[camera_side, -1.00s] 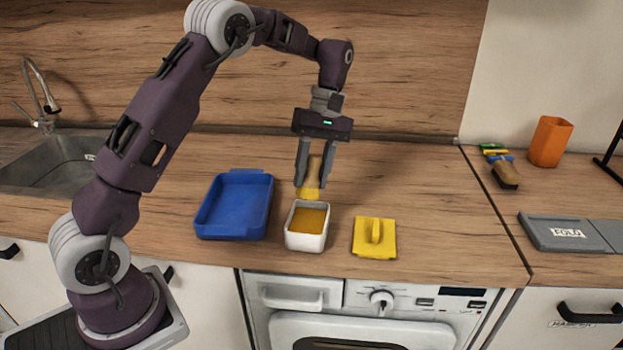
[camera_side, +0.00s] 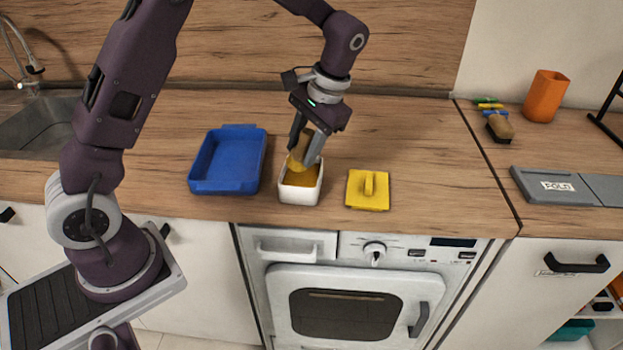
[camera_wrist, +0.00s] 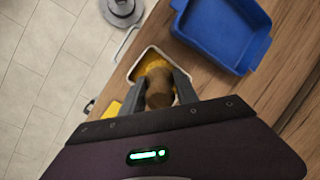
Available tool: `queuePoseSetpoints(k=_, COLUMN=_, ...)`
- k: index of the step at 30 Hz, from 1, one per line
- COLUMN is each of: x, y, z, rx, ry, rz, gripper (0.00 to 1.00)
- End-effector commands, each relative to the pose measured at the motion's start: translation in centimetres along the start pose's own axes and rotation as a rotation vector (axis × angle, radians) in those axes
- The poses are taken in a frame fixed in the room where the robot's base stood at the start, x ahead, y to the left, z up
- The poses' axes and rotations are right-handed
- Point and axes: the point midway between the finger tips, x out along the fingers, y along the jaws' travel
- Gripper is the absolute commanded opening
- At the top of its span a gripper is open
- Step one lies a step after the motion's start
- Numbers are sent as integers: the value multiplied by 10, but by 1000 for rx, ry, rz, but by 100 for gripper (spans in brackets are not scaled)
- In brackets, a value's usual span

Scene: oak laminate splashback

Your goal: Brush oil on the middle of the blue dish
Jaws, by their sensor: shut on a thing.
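The blue dish (camera_side: 228,162) sits empty on the counter, left of a white tub of golden oil (camera_side: 300,192). My gripper (camera_side: 307,147) is shut on the brush's wooden handle (camera_side: 303,146), tilted over the tub. The brush's yellow head (camera_side: 296,164) is down at the tub's opening; how deep it sits in the oil I cannot tell. In the wrist view the brush handle (camera_wrist: 158,88) is between my fingers (camera_wrist: 162,95), over the tub (camera_wrist: 146,57), with the blue dish (camera_wrist: 225,32) at upper right.
A yellow lid with a handle (camera_side: 368,190) lies right of the tub. Farther right are an orange cup (camera_side: 545,96), a brown-handled scrubbing brush (camera_side: 500,126) and a grey folding board (camera_side: 556,186). The counter's front edge is close to the tub.

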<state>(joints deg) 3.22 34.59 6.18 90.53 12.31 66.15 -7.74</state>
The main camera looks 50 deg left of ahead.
Motion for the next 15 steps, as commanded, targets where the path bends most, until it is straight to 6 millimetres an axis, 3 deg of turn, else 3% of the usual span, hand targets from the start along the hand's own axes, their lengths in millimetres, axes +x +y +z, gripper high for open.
queuePoseSetpoints(k=9, x=39, y=-124, z=26, rx=-713, ry=-13, rz=234, gripper=0)
queuePoseSetpoints(k=12, x=51, y=-159, z=41, rx=-936, ry=-10, rz=289, gripper=0)
queuePoseSetpoints(k=15, x=57, y=-181, z=52, rx=-1081, ry=-5, rz=321, gripper=0)
